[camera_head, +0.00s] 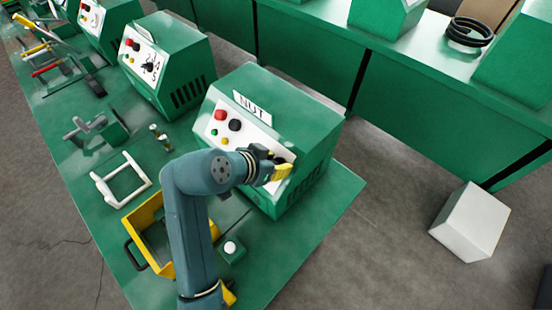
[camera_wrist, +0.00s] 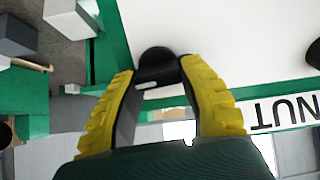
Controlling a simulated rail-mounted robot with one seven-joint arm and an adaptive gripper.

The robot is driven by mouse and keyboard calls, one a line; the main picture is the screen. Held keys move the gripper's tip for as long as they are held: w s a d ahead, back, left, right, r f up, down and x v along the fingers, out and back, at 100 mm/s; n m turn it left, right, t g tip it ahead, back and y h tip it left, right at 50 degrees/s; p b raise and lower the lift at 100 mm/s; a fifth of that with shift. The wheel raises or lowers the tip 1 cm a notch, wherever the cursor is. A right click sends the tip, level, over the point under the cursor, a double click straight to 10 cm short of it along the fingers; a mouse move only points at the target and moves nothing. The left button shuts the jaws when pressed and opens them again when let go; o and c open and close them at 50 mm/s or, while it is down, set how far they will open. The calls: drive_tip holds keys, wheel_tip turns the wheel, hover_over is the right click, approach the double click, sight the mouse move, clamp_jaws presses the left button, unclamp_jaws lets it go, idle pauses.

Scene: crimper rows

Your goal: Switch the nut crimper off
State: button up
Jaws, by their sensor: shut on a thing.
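The nut crimper (camera_head: 312,135) is a green box with a white front panel and a NUT label (camera_head: 252,107), which also shows upside down in the wrist view (camera_wrist: 290,112). Its panel carries a red button (camera_head: 221,115), a round black part (camera_head: 235,125), and small green and yellow buttons. My gripper (camera_head: 284,171) is at the panel's lower right and hides that part. In the wrist view its yellow fingers are shut on a black knob (camera_wrist: 157,62) with a pale mark on it. The knob's switch position cannot be read.
A yellow crate (camera_head: 143,216), a white frame (camera_head: 104,187) and a small green box with a white button (camera_head: 231,248) lie on the green bench (camera_head: 313,233). Another crimper (camera_head: 181,62) stands farther left. A white box (camera_head: 470,222) is on the floor at right.

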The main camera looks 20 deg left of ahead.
drive_tip(key=n+p, duration=0.3)
drive_tip(key=p, duration=0.2)
drive_tip(key=shift+r, duration=0.2)
drive_tip(key=n+p, duration=0.4)
drive_tip(key=p, duration=0.1)
drive_tip(key=shift+a+f+n, duration=0.15)
drive_tip(key=shift+n, duration=0.15)
drive_tip(key=n+p, duration=0.5)
drive_tip(key=shift+s+a+f, duration=0.1)
drive_tip(key=shift+f, duration=0.1)
drive_tip(key=shift+f+n+h+p, duration=0.15)
drive_tip(key=shift+n+p, duration=0.6)
drive_tip(key=shift+n, duration=0.25)
drive_tip(key=shift+f+n+h+p, duration=0.15)
drive_tip(key=shift+n+p, duration=0.55)
drive_tip(key=shift+n, duration=0.3)
drive_tip(key=o, duration=0.8)
drive_tip(key=shift+c, duration=0.2)
drive_tip(key=o, duration=0.4)
drive_tip(key=shift+r, duration=0.1)
drive_tip(key=shift+o, duration=0.2)
